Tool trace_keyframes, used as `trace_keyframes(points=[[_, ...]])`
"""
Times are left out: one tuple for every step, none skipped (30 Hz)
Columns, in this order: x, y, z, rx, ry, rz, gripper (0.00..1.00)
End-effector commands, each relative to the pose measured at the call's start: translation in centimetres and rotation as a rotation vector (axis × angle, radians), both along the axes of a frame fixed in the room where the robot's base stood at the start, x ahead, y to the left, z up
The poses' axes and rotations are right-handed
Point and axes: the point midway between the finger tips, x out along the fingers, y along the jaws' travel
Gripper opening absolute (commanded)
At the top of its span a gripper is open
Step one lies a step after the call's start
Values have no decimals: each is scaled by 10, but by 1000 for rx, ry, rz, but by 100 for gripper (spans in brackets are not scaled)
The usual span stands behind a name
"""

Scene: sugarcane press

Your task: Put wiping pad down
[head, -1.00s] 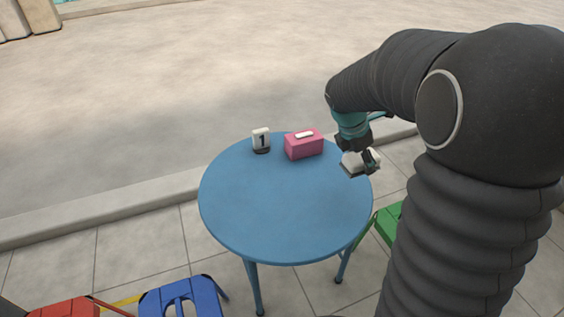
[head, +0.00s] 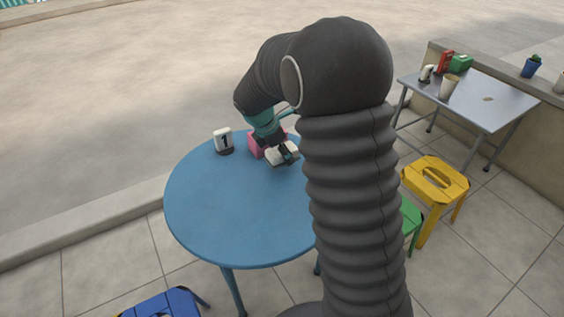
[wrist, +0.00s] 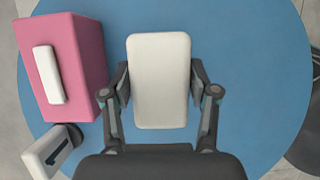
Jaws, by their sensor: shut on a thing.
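The white wiping pad (wrist: 159,82) is between the fingers of my gripper (wrist: 160,88) in the wrist view, and the gripper is shut on it. In the head view the pad (head: 276,156) shows at the end of my gripper (head: 284,153), over the far right part of the round blue table (head: 220,205). I cannot tell whether the pad touches the table top. In the wrist view the blue table (wrist: 255,75) lies beneath the pad.
A pink box (wrist: 83,55) with a white top piece stands left of the pad; a number 1 marker (head: 224,140) stands beside it. The table's near part is clear. Yellow (head: 434,182) and green (head: 411,220) stools and a grey table (head: 485,100) stand at right.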

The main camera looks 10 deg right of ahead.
Motion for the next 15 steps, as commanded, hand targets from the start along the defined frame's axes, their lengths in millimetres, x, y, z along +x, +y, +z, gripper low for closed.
trace_keyframes(points=[[0,0,-3,0,1,1,27],[0,0,-6,-1,2,0,27],[0,0,-11,-1,3,0,27],[0,0,-15,0,5,0,27],[0,0,-19,0,3,0,27],[-1,0,-25,0,3,0,27],[-1,0,-30,0,4,-1,27],[-1,-1,-33,0,4,-1,27],[-1,-1,-37,-1,2,1,27],[0,-1,-39,-1,2,0,27],[0,-1,-40,0,1,1,27],[0,-1,-40,0,1,0,27],[0,-1,-39,0,0,0,27],[0,-1,-39,0,0,0,27],[0,-1,-39,0,0,0,27]])
